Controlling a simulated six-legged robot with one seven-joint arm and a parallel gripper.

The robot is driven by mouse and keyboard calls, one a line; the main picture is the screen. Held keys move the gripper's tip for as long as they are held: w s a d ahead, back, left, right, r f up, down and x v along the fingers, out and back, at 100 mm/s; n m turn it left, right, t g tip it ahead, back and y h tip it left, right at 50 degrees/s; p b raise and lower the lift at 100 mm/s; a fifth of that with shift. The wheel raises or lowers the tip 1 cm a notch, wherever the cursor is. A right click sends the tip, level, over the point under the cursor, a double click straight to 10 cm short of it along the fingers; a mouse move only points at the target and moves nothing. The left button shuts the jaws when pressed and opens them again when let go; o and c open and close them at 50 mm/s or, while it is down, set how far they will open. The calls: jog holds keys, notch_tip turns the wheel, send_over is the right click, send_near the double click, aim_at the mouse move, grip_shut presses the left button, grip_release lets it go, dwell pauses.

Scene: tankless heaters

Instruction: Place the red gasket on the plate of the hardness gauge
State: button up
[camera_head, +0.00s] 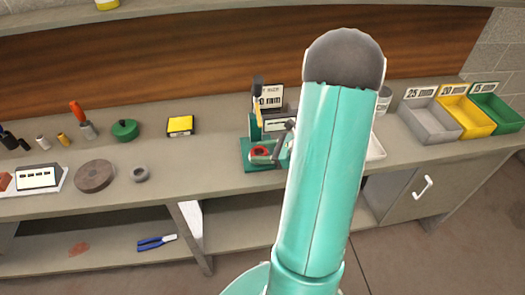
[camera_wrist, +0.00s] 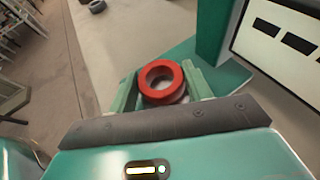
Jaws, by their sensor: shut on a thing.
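The red gasket (camera_wrist: 146,76) is a thick ring between the two pale green fingers of my gripper (camera_wrist: 162,82) in the wrist view. My gripper is shut on it. A grey round surface, perhaps the gauge's plate (camera_wrist: 182,97), shows just below the ring; I cannot tell whether they touch. The hardness gauge has a teal base (camera_wrist: 233,78) and a teal column (camera_wrist: 210,35) beside the gripper. In the head view, the gauge base (camera_head: 247,163) stands on the bench, and the red gasket (camera_head: 260,151) shows over it. My arm hides the gauge's right side.
The bench (camera_head: 215,165) holds grey, yellow and green bins (camera_head: 430,122) at the right. A green round container (camera_head: 125,130), yellow-topped box (camera_head: 180,124), brown disc (camera_head: 94,176) and grey ring (camera_head: 139,174) stand left of the gauge. Bare bench lies just left of it.

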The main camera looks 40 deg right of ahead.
jog(key=shift+f, duration=0.15)
jog(key=o, duration=1)
jog(key=shift+c, duration=0.2)
